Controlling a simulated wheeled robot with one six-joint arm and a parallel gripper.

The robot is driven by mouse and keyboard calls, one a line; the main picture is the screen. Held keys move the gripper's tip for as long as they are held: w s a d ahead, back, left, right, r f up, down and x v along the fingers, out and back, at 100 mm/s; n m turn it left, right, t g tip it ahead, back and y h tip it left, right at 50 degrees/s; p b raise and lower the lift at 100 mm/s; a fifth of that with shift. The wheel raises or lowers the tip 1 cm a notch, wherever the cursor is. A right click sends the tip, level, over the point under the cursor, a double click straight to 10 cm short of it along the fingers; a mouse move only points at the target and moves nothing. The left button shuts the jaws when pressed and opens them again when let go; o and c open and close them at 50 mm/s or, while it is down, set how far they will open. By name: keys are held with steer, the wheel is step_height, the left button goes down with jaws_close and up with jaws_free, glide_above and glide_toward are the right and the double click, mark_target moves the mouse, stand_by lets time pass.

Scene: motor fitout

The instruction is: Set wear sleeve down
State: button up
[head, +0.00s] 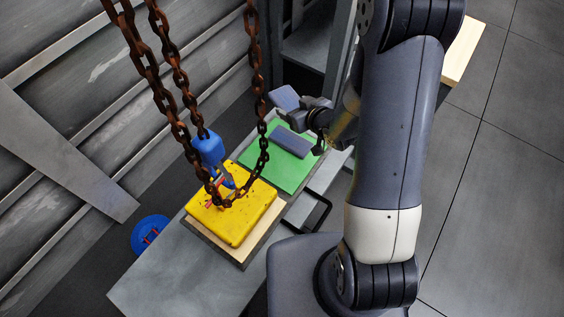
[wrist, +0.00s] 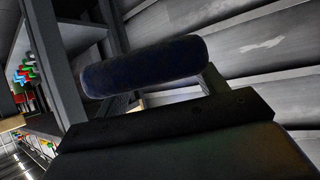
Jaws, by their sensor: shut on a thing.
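The wear sleeve, a dark blue rounded cylinder (wrist: 145,66), lies across my gripper's fingers in the wrist view. In the head view it appears as a blue-grey piece (head: 285,97) at the end of my gripper (head: 303,104). My gripper is shut on it and holds it near the far end of a green mat (head: 272,172). The sleeve looks raised above the mat, but the exact gap cannot be told. The far finger and part of the grip are hidden by my wrist.
A blue-grey block (head: 290,141) lies on the green mat. Rusty chains (head: 258,95) hang over a yellow case (head: 235,212) on a wooden board. A blue round container (head: 150,235) is at lower left. The grey bench front (head: 165,280) is clear.

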mark_target(278, 165)
steer(key=s+a+f+n+g+y+b, duration=0.1)
steer(key=f+b, duration=0.4)
steer(key=f, duration=0.3)
steer(key=s+a+f+n+g+y+b, duration=0.1)
steer(key=a+f+n+b, duration=0.1)
steer(key=f+b, duration=0.3)
steer(key=a+f+n+g+y+b, duration=0.1)
steer(key=f+b, duration=0.4)
steer(key=f, duration=0.6)
steer(key=shift+s+a+f+n+y, duration=0.25)
steer(key=shift+s+a+n+y, duration=0.2)
steer(key=shift+a, duration=0.2)
steer(key=shift+f, duration=0.15)
steer(key=o, duration=1)
